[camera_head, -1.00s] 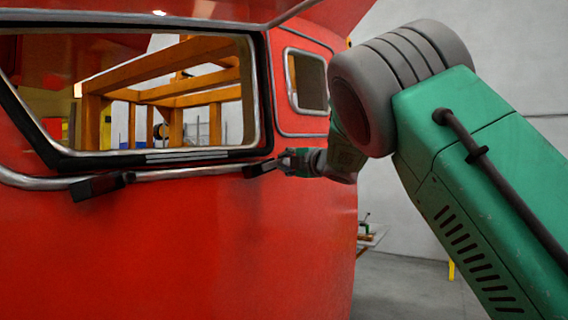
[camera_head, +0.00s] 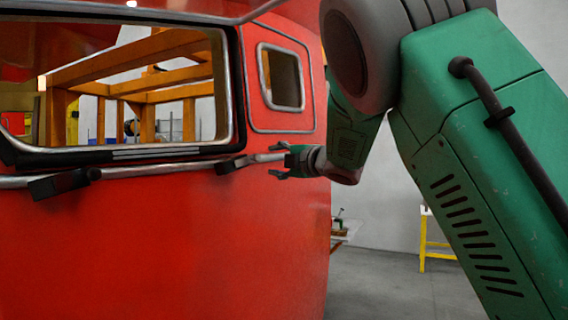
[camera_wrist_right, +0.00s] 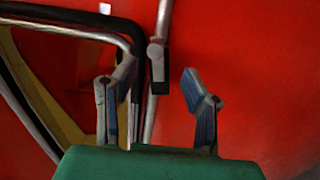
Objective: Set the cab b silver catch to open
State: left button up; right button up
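The red train nosecone (camera_head: 190,245) fills the left and middle of the head view. A catch with a silver bar (camera_head: 264,157) and a black block (camera_head: 230,165) sits on the trim below the window's right corner. My right gripper (camera_head: 281,162) is open beside the bar's right end. In the right wrist view, its fingers (camera_wrist_right: 157,103) are apart. A silver piece (camera_wrist_right: 156,50) with a black end shows ahead of the gap between them, apart from both fingers. I cannot tell whether this catch is cab b's. My left gripper is not in view.
A second black block (camera_head: 62,183) sits on the trim at left. The large window (camera_head: 120,153) and a small side window (camera_head: 282,78) are above. Right of the nosecone are open floor (camera_head: 385,285) and a yellow stand (camera_head: 424,240).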

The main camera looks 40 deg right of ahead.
jog(key=s, duration=0.4)
jog(key=shift+f, duration=0.1)
jog(key=shift+w+f, duration=0.1)
dwell(0.3)
